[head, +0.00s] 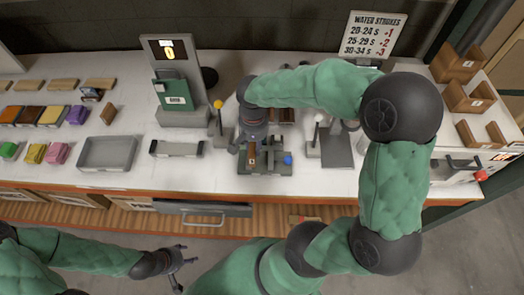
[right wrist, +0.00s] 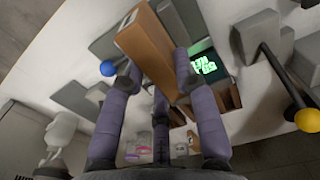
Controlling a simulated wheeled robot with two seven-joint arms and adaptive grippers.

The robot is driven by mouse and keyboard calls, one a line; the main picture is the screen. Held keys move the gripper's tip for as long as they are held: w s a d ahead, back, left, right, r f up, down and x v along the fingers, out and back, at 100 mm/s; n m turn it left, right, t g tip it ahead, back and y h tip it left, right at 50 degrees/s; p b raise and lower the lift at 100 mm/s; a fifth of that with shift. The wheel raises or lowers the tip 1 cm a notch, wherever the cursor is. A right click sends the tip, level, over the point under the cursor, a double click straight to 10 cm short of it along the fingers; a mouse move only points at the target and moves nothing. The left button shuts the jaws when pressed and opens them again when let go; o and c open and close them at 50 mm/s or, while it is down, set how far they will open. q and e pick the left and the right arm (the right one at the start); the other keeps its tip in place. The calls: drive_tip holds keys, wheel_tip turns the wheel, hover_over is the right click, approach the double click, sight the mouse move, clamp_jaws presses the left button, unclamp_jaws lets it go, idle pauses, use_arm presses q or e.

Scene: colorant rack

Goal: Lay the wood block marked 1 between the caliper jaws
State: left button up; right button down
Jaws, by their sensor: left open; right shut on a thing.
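My right gripper (head: 252,143) points down over the grey caliper fixture (head: 262,170), which has a blue knob (head: 287,160). It is shut on a brown wood block (right wrist: 152,45), held between the purple-grey fingers (right wrist: 160,88) in the right wrist view. The block also shows below the gripper in the head view (head: 252,158), by the caliper jaws. I cannot tell whether it touches the fixture, and no number on it is readable. In the right wrist view the blue knob (right wrist: 107,68) is beside the block. My left gripper (head: 178,262) is open and empty, in front of the bench.
A lever with a yellow ball (head: 218,104) stands left of the caliper, and a white-knobbed device (head: 335,148) right of it. A grey tray (head: 107,153) and colour blocks (head: 50,117) lie at left. Wooden holders (head: 468,97) stand at right.

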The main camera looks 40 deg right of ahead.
drive_tip(key=d+f, duration=0.2)
drive_tip(key=f, duration=0.1)
drive_tip(key=shift+d+f, duration=0.1)
drive_tip(key=shift+d, duration=0.2)
drive_tip(key=shift+w+d+f+b, duration=0.15)
drive_tip(key=shift+f+b, duration=0.45)
drive_tip(key=shift+f, duration=1.05)
drive_tip(key=shift+f, duration=0.1)
drive_tip(key=c, duration=0.9)
unclamp_jaws()
drive_tip(key=shift+c, duration=0.2)
drive_tip(key=shift+r, duration=0.2)
wheel_tip(320, 180, up, 12)
drive_tip(key=p, duration=0.2)
drive_tip(key=shift+f, duration=0.1)
